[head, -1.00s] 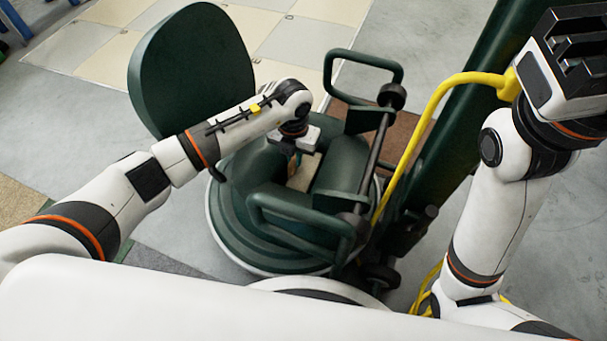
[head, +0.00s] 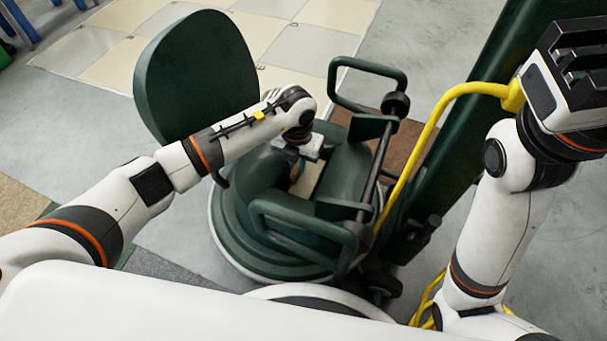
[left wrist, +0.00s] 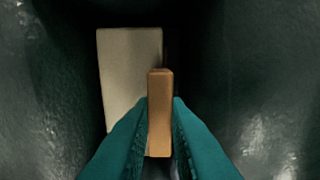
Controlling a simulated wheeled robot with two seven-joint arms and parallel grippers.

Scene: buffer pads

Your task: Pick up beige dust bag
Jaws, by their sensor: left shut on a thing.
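The beige dust bag (head: 309,180) shows as a pale rectangular piece down inside the open green machine (head: 237,228). It also shows in the left wrist view (left wrist: 128,66), partly hidden behind an orange-brown block (left wrist: 159,112). My left gripper (head: 296,168) reaches down into the opening. In the left wrist view its teal fingers (left wrist: 159,135) are shut on this narrow upright block. I cannot tell whether the block is joined to the bag. My right gripper (head: 578,75) is raised at the upper right, well away from the bag; its finger gap is unclear.
A round green lid (head: 196,75) stands open behind my left arm. Green tube handles (head: 368,70) and a dark bar flank the opening on the right. A yellow cable (head: 409,155) loops beside a thick green column (head: 462,130).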

